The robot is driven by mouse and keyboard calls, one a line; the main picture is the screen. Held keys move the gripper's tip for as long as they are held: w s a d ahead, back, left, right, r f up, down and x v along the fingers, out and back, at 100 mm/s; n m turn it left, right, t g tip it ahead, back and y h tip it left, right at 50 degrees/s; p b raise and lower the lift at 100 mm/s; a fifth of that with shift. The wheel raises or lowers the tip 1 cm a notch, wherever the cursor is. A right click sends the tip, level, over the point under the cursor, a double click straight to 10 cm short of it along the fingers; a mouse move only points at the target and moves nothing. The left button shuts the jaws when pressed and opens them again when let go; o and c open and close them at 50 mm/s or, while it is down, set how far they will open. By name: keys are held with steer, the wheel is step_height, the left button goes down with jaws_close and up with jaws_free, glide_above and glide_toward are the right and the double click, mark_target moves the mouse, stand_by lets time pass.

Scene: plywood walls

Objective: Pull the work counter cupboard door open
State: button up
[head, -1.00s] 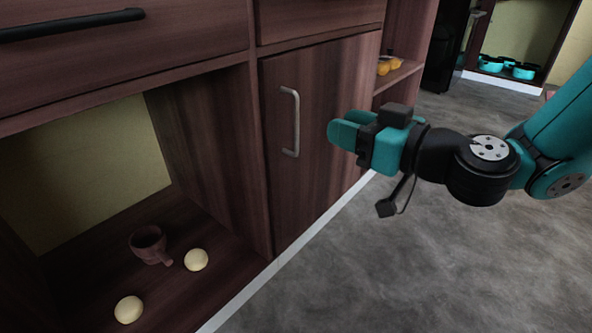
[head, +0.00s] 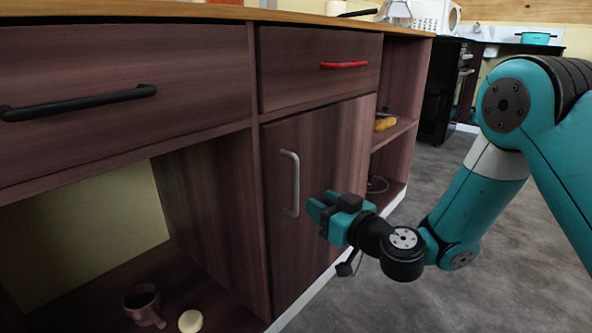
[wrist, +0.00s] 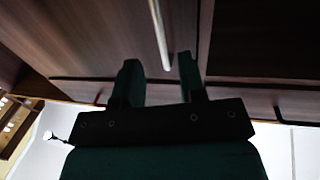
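The cupboard door (head: 330,165) is dark brown wood and looks shut in the work counter. Its grey vertical bar handle (head: 290,183) is on the door's left side. My gripper (head: 318,212) is just to the right of the handle's lower end in the head view, its fingers pointing at the door. In the wrist view the two fingers (wrist: 158,72) are apart, and the handle (wrist: 159,35) shows beyond and between their tips. The gripper is open with nothing between its pads that I can see. Whether the handle is within the fingers' reach is unclear.
A drawer with a red handle (head: 344,65) is above the door, and a wide drawer with a black handle (head: 80,102) is to the left. An open bay below holds a mug (head: 143,304) and a pale ball (head: 190,321). Open grey floor (head: 400,310) lies to the right.

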steer(key=p, duration=0.3)
glide_above(296, 211)
steer(key=shift+w, duration=0.35)
steer(key=shift+c, duration=0.4)
jaws_close()
